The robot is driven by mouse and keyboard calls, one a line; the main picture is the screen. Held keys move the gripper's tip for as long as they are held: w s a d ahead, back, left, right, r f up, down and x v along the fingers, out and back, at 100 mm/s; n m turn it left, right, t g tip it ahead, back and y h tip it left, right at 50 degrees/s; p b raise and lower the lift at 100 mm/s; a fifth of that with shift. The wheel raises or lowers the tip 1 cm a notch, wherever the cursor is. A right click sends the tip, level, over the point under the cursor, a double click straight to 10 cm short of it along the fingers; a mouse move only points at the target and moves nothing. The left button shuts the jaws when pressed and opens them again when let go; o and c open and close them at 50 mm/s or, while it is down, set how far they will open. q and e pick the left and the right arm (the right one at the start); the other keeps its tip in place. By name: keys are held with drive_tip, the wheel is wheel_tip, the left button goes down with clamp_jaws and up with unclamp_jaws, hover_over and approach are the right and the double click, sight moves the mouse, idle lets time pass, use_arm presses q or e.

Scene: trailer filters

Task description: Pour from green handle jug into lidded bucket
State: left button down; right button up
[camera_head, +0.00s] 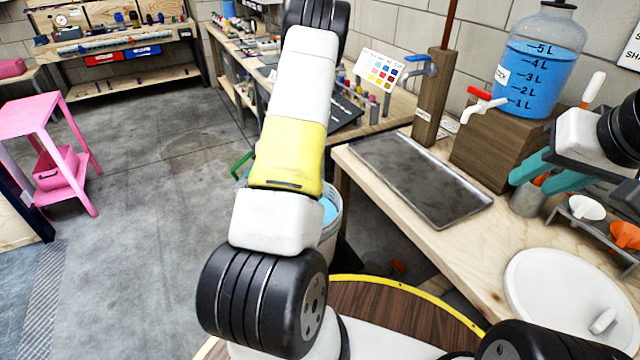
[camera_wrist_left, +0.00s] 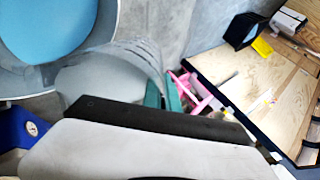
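The bucket (camera_head: 331,228) stands beyond my left arm in the head view, mostly hidden by it. In the left wrist view the bucket (camera_wrist_left: 105,22) is open at the top, with light blue inside. The green handle jug shows only its green handle (camera_head: 241,165) left of my arm. In the left wrist view the clear jug (camera_wrist_left: 110,75) is tilted close beside the bucket, at the teal fingers of my left gripper (camera_wrist_left: 165,97). The fingers appear shut on it, though the grip is partly hidden. My right gripper (camera_head: 545,175) is open and empty above the right bench.
A white round lid (camera_head: 545,285) lies on the right bench. A grey tray (camera_head: 420,178), a blue-filled dispenser (camera_head: 540,65) on a wooden block and a small rack (camera_head: 600,225) are there too. A pink stand (camera_head: 30,115) is at left; the floor between is clear.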

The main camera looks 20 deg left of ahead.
use_arm(q)
drive_tip(key=shift+w+d+r+y, duration=0.1)
drive_tip(key=shift+d+r+y, duration=0.15)
drive_tip(key=shift+y, duration=0.65)
idle(1.4)
drive_tip(key=shift+w+d+f+g+y, duration=0.1)
drive_tip(key=shift+d+f+g+y, duration=0.3)
drive_tip(key=shift+f+y, duration=0.4)
idle(3.3)
drive_tip(key=shift+r, duration=0.1)
